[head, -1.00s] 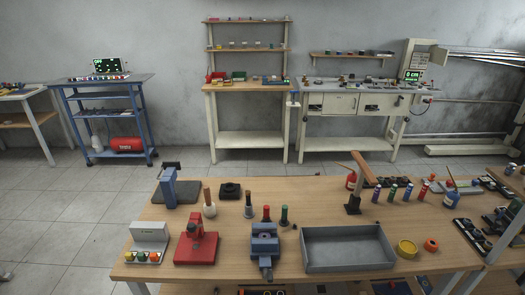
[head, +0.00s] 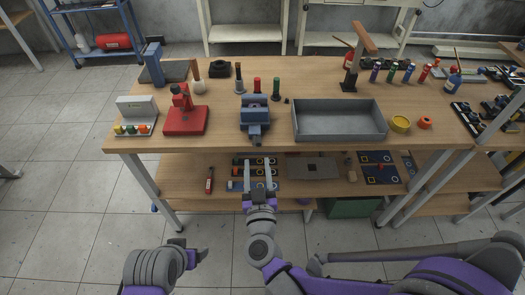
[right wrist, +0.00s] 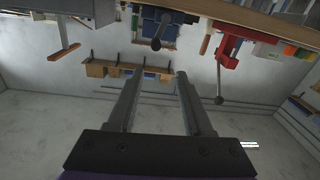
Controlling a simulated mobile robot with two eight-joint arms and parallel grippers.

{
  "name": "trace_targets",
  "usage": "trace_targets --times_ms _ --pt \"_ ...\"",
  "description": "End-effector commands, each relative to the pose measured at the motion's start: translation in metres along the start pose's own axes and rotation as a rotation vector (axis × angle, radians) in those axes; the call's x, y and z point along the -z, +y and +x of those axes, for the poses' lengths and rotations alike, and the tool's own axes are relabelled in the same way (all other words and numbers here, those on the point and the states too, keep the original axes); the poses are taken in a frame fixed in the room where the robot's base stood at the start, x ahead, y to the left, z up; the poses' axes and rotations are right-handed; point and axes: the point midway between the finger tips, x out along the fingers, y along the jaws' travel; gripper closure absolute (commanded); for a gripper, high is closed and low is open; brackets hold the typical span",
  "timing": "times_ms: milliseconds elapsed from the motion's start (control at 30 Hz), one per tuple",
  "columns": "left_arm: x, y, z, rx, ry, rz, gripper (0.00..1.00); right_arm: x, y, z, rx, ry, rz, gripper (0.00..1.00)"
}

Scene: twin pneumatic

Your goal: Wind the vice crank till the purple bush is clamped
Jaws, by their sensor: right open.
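The blue vice (head: 254,112) stands near the front edge of the wooden bench. Its crank (head: 256,138) is at the front, facing me. In the right wrist view the picture is turned over, and a dark crank bar with a round knob (right wrist: 156,44) shows at the top, beyond the fingers. I cannot make out the purple bush clearly between the jaws. My right gripper (head: 258,163) is open and empty, fingers pointing at the bench, short of the vice and apart from the crank. My left gripper (head: 190,252) is low at the left, away from the bench; its opening is unclear.
A red press (head: 186,117) stands left of the vice and a grey tray (head: 338,137) right of it. Coloured-top tools stand behind the vice. A lower shelf (head: 220,200) holds several mats and parts. The floor at the left is clear.

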Motion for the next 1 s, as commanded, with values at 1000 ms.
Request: trace_targets --times_ms 1000 --pt "0.001 0.000 -0.002 0.000 0.001 0.000 0.22 -0.016 0.008 0.105 -0.057 -0.015 -0.013 0.49"
